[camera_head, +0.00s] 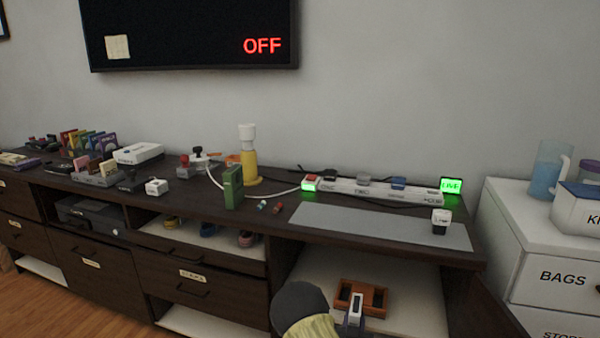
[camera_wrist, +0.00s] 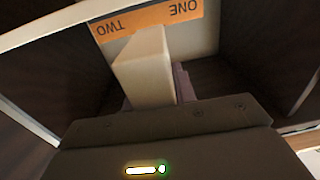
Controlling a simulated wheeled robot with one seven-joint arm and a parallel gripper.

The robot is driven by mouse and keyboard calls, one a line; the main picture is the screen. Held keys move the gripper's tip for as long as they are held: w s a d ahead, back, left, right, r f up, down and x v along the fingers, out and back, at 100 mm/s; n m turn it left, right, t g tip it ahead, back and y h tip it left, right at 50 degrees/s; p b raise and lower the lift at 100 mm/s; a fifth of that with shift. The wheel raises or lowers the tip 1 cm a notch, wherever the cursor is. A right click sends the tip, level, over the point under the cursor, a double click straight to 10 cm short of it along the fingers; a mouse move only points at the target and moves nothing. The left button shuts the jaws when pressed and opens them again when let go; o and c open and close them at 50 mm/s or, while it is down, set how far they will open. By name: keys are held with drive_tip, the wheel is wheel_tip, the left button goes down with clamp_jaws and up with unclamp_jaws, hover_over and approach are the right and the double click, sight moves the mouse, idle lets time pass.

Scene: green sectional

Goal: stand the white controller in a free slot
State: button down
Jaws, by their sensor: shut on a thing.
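The white controller (camera_wrist: 145,72) shows as a pale block in front of my gripper (camera_wrist: 160,110) in the wrist view. My gripper is shut on it, though the fingertips themselves are hard to make out. An orange strip (camera_wrist: 150,17) reading ONE and TWO, upside down, lies just beyond it. In the head view an orange-brown slotted rack (camera_head: 375,291) stands on the open lower shelf, and my gripper (camera_head: 355,312) is at its front middle. A pale upright piece there overlaps the rack. I cannot tell whether the controller is inside a slot.
The open compartment has a pale shelf (camera_head: 420,290) and dark side walls (camera_wrist: 285,45). A mauve thing (camera_wrist: 183,83) is partly hidden behind the controller. The desktop above holds a grey mat (camera_head: 370,228), a power strip (camera_head: 375,188) and a green upright box (camera_head: 233,187).

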drive_tip(key=shift+s+f+n+t+y+p, duration=0.3)
drive_tip(key=shift+s+f+n+y+p, duration=0.35)
drive_tip(key=shift+s+f+p, duration=0.45)
drive_tip(key=s+r+y+p, duration=0.1)
drive_tip(key=s+r+p, duration=0.1)
drive_tip(key=r+p, duration=1)
drive_tip(key=s+r+n+y+p, duration=0.1)
drive_tip(key=s+r+p, duration=0.2)
drive_tip(key=r+p, duration=1)
drive_tip(key=s+r+y+p, duration=0.1)
drive_tip(key=s+r+p, duration=0.2)
drive_tip(key=r+p, duration=1)
drive_tip(key=p, duration=0.3)
drive_tip(key=shift+r+n, duration=0.2)
drive_tip(key=shift+n, duration=0.15)
drive_tip(key=shift+a, duration=0.1)
drive_tip(key=s+f, duration=0.4)
drive_tip(key=f, duration=0.1)
drive_tip(key=shift+s+f, duration=0.15)
drive_tip(key=shift+f, duration=0.15)
drive_tip(key=shift+s, duration=0.1)
